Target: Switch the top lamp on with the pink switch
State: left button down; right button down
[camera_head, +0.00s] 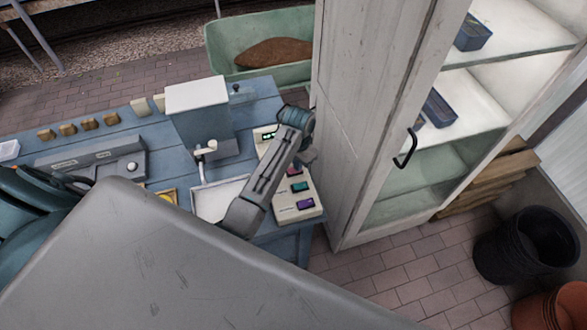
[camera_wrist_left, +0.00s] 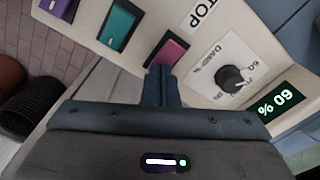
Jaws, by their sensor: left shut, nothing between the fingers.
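The pink switch (camera_wrist_left: 169,50) is on a cream control panel (camera_head: 312,212), beside a teal switch (camera_wrist_left: 118,25) and a purple switch (camera_wrist_left: 58,7). A label reading "TOP" (camera_wrist_left: 209,14) is printed near the pink switch. My left gripper (camera_wrist_left: 160,72) is shut and empty, its fingertips at the near edge of the pink switch; I cannot tell if they touch. In the head view my left gripper (camera_head: 306,158) reaches over the panel and partly hides the pink switch (camera_head: 293,171). I cannot make out the top lamp. My right gripper is not in view.
A dimmer knob (camera_wrist_left: 232,77) and a lit display (camera_wrist_left: 280,101) sit beside the switches. The panel is on a blue table (camera_head: 262,92) with a white-topped box (camera_head: 196,94). A white cabinet (camera_head: 362,110) stands close to its right. Dark buckets (camera_head: 527,245) are on the floor.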

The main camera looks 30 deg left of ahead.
pick_arm(q)
jog(key=shift+s, duration=0.1)
jog(key=shift+r+p, duration=0.75)
jog(key=shift+r, duration=2.65)
jog(key=shift+f, duration=0.1)
